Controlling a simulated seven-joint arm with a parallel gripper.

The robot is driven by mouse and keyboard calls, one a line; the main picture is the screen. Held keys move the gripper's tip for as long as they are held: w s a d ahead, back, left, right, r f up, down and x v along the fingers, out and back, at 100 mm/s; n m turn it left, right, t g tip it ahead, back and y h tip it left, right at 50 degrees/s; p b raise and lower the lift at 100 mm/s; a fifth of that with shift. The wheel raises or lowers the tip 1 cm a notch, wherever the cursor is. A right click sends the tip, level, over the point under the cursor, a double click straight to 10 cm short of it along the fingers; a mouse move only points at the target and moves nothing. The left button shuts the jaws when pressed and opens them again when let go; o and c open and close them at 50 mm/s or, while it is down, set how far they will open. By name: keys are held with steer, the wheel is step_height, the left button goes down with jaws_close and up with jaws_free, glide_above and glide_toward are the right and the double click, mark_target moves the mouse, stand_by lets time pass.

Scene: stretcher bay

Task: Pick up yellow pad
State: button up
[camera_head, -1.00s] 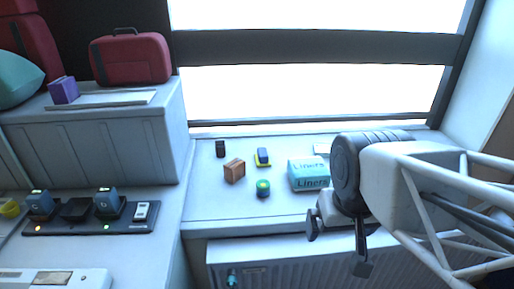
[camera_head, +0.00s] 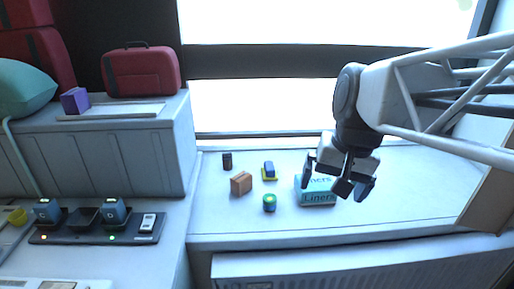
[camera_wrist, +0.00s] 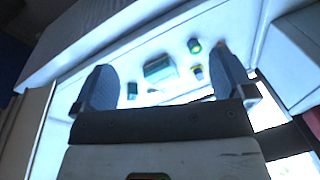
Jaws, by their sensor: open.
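A small yellow pad (camera_head: 270,179) lies on the white counter in the head view, with a dark blue block on top of it, so only its edges show. It also shows in the wrist view as a small yellow patch (camera_wrist: 198,74) beside the right finger. My gripper (camera_head: 335,180) is open and empty, to the right of the pad and apart from it. In the head view it overlaps the teal Liners box (camera_head: 318,198). In the wrist view, the two fingers of my gripper (camera_wrist: 163,65) stand wide apart.
Near the pad stand a brown box (camera_head: 241,184), a green-topped cylinder (camera_head: 269,203) and a small black item (camera_head: 227,160). A charger strip (camera_head: 75,238) and a raised cabinet (camera_head: 95,150) are at left. The counter's right side looks clear.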

steer(key=w+a+r+m+g+y, duration=0.1)
steer(key=w+r+m+y, duration=0.1)
steer(key=w, duration=0.6)
steer(key=w+a+r+m+g+y, duration=0.1)
steer(key=w+m, duration=0.2)
steer(key=w, duration=0.5)
steer(key=w+d+f+m+y, duration=0.1)
steer(key=w+f+m+y, duration=0.15)
steer(key=w, duration=0.95)
steer(key=w+d+f+m+y, duration=0.1)
steer(key=w+m+y, duration=0.25)
steer(key=w, duration=0.85)
steer(key=w+d+f+m+y, duration=0.1)
steer(key=w+f+m+y, duration=0.2)
steer(key=w, duration=0.9)
glide_toward(270, 165)
steer(key=shift+s+a+f+m, duration=0.15)
steer(key=shift+a+f, duration=0.1)
steer(key=shift+a, duration=0.3)
steer(key=shift+s+a+f+m, duration=0.1)
steer(key=shift+a+f+m, duration=0.1)
steer(key=shift+a, duration=0.4)
steer(key=shift+a, duration=0.1)
steer(key=shift+x, duration=1.15)
steer(key=shift+a+f, duration=0.1)
